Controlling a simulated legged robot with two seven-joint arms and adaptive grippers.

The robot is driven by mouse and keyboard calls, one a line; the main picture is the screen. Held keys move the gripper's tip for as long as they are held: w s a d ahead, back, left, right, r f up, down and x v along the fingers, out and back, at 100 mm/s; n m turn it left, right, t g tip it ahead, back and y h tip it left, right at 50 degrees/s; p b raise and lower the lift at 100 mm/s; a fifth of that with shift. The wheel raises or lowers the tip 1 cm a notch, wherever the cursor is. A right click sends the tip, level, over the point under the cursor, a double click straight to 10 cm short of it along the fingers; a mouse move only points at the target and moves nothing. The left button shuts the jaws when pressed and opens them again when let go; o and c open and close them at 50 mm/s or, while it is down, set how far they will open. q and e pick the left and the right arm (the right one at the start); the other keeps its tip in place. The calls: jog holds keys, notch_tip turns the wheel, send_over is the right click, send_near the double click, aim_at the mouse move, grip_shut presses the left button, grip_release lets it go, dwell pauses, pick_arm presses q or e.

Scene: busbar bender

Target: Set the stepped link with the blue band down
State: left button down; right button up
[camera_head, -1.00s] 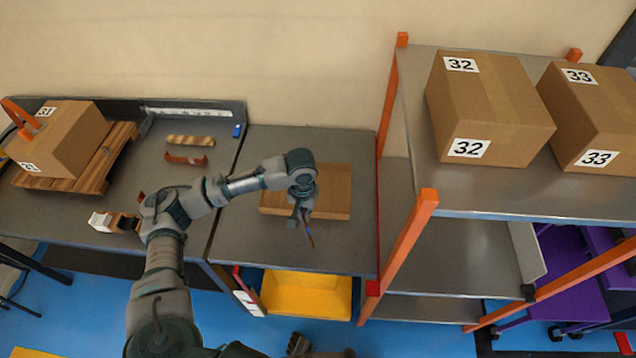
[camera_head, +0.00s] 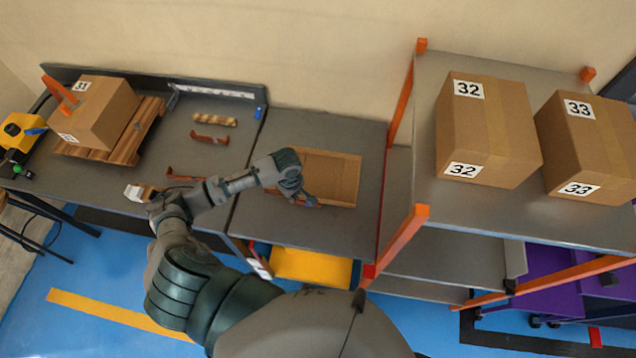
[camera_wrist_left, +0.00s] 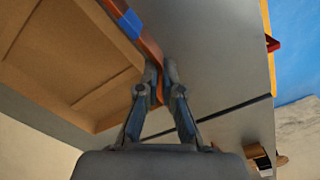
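The stepped link, a copper-coloured bar with a blue band (camera_wrist_left: 130,23), is between the fingers of my left gripper (camera_wrist_left: 161,78) in the left wrist view. The fingers are shut on it below the band. In the head view my left gripper (camera_head: 310,201) is low at the front edge of a shallow brown tray (camera_head: 340,180) on the right-hand table. The link runs along the tray's edge in the left wrist view; I cannot tell whether it touches tray or table. In the head view the arm mostly hides it. My right gripper is out of view.
Other copper pieces (camera_head: 209,138) lie on the left table, beside a box labelled 31 (camera_head: 100,112) on a wooden pallet. A yellow bin (camera_head: 310,266) sits below the right-hand table. An orange-posted rack (camera_head: 395,245) with boxes 32 and 33 stands to the right.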

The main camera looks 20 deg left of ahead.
pick_arm(q)
jog(key=w+d, duration=0.1)
jog(key=w, duration=0.1)
jog(key=w+d, duration=0.2)
jog(key=w, duration=0.1)
jog(key=w+d, duration=0.1)
jog(key=w, duration=0.2)
jog(key=shift+w+d+f, duration=0.2)
jog(key=shift+f, duration=0.2)
jog(key=shift+w+d+f, duration=0.1)
jog(key=shift+w+d, duration=0.05)
notch_tip(320, 180, down, 3)
jog(key=shift+f, duration=0.15)
jog(key=c, duration=1.3)
grip_release()
notch_tip(320, 180, up, 12)
